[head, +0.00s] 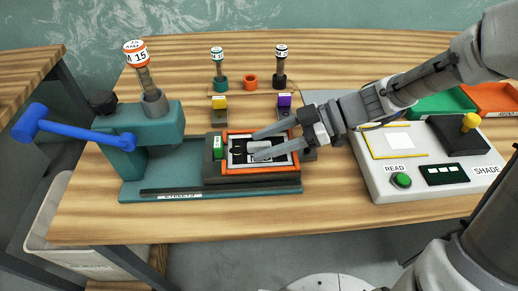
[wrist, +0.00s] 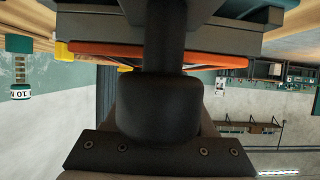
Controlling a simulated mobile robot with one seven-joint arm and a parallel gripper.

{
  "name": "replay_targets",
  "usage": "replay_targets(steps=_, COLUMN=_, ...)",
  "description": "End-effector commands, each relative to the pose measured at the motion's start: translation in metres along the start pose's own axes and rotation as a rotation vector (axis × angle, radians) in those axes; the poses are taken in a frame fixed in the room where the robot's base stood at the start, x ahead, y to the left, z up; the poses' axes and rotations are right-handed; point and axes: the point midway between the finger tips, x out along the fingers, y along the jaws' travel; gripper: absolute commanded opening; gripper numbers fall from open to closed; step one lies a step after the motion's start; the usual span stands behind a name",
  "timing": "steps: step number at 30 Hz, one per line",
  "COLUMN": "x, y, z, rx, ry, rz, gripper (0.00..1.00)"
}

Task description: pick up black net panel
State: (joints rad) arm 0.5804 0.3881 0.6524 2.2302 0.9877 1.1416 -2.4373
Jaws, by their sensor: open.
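A dark panel with a white border, which looks like the black net panel (head: 238,156), lies flat in an orange frame (head: 262,177) on the teal press base. A small grey cylindrical piece (head: 261,146) sits on its middle. My gripper (head: 251,146) reaches in from the right over the panel, with its two fingers spread on either side of the grey piece. It appears empty, and I cannot tell if the fingers touch the panel. In the wrist view, an orange edge (wrist: 105,48) shows close by, and a dark rounded part blocks the middle; the panel is not clear there.
A teal press (head: 150,140) with a blue lever (head: 60,128) stands left of the frame. A white reader box (head: 420,170) stands to the right, with green (head: 440,104) and orange (head: 492,97) trays behind it. Stamps (head: 280,68) stand at the back. The front table strip is clear.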

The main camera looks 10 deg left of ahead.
Motion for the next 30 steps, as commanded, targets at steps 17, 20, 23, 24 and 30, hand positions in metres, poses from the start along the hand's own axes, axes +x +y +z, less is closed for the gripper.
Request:
replay_targets(steps=17, x=0.0003, y=0.0001, z=0.0001, rx=0.000, ry=0.000, rz=0.001, gripper=0.00)
replay_targets(steps=20, x=0.0003, y=0.0001, z=0.0001, rx=0.001, ry=0.000, rz=0.001, gripper=0.00)
replay_targets(steps=23, x=0.0003, y=0.0002, z=0.0001, rx=0.000, ry=0.000, rz=0.001, gripper=0.00)
replay_targets(steps=24, x=0.0003, y=0.0002, z=0.0001, rx=0.000, ry=0.000, rz=0.001, gripper=0.00)
replay_targets(steps=30, x=-0.0010, y=0.0003, z=-0.0025, rx=0.000, ry=-0.001, rz=0.001, gripper=0.00)
